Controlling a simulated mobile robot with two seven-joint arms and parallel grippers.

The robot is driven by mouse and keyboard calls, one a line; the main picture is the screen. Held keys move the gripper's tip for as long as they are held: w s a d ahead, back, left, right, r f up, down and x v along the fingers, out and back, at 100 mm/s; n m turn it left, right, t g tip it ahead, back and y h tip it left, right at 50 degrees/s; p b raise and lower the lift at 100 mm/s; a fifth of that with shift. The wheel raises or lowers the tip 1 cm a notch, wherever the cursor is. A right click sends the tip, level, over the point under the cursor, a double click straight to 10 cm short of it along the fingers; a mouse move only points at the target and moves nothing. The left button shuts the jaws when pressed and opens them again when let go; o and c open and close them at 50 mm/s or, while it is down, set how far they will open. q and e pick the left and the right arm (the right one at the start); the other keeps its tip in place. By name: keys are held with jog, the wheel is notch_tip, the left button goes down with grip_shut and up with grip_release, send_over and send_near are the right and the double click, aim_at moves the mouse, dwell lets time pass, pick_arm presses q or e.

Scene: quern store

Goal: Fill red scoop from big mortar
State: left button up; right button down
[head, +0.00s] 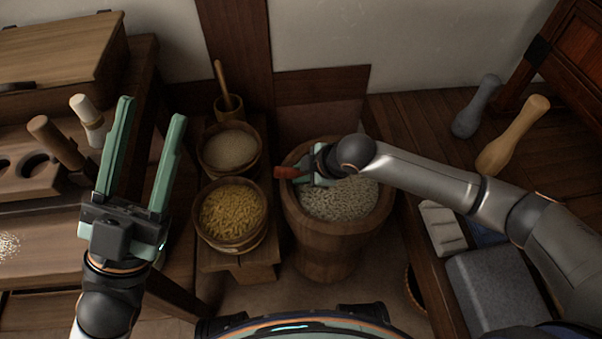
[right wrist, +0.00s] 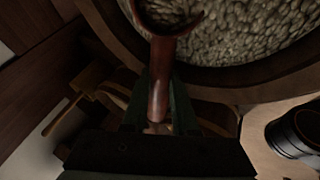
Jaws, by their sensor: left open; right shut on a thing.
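The big mortar (head: 325,250) is a wide wooden tub full of pale grain (head: 340,203), standing in the middle of the head view. My right gripper (head: 305,174) is shut on the red scoop (head: 287,173) at the mortar's left inner edge. In the right wrist view the scoop's red handle (right wrist: 158,85) lies between the fingers and its bowl is at the top, over the grain. My left gripper (head: 152,118) is open and empty, raised at the left, away from the mortar.
Two wooden tubs, one of yellow grain (head: 233,236) and one of tan grain (head: 257,151), stand left of the mortar. A small pot (head: 229,112) with a stick is behind them. Two pestles (head: 513,134) lie at the right. A wooden bench (head: 50,238) fills the left.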

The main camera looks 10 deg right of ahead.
jog(key=g+h+p, duration=0.2)
jog(key=p, duration=0.2)
jog(key=shift+s+d+r+g+h, duration=0.15)
jog(key=shift+s+d+g+h, duration=0.2)
jog(key=shift+s+g+h, duration=0.05)
jog(key=shift+a+g+h+p, duration=0.1)
jog(key=shift+g+h+p, duration=0.35)
jog(key=shift+p, duration=0.3)
jog(key=shift+w+g, duration=0.1)
jog(key=shift+g, duration=0.15)
pick_arm(q)
notch_tip(320, 180, up, 8)
jog(key=r+p, duration=0.1)
jog(key=p, duration=0.2)
pick_arm(e)
notch_tip(320, 180, up, 3)
jog(key=shift+f+h, duration=0.2)
jog(key=shift+h, duration=0.15)
jog(key=shift+r+g+p, duration=0.3)
jog(key=shift+r+p, duration=0.2)
jog(key=shift+r, duration=0.2)
pick_arm(q)
jog(key=w+a+f+n+y+p, duration=0.1)
jog(key=w+f+n+y, duration=0.3)
jog(key=f, duration=0.4)
jog(key=shift+w+a+g+y, duration=0.4)
jog(key=shift+w+y, duration=0.35)
jog(key=shift+y, duration=0.55)
pick_arm(e)
jog(key=shift+r, duration=0.6)
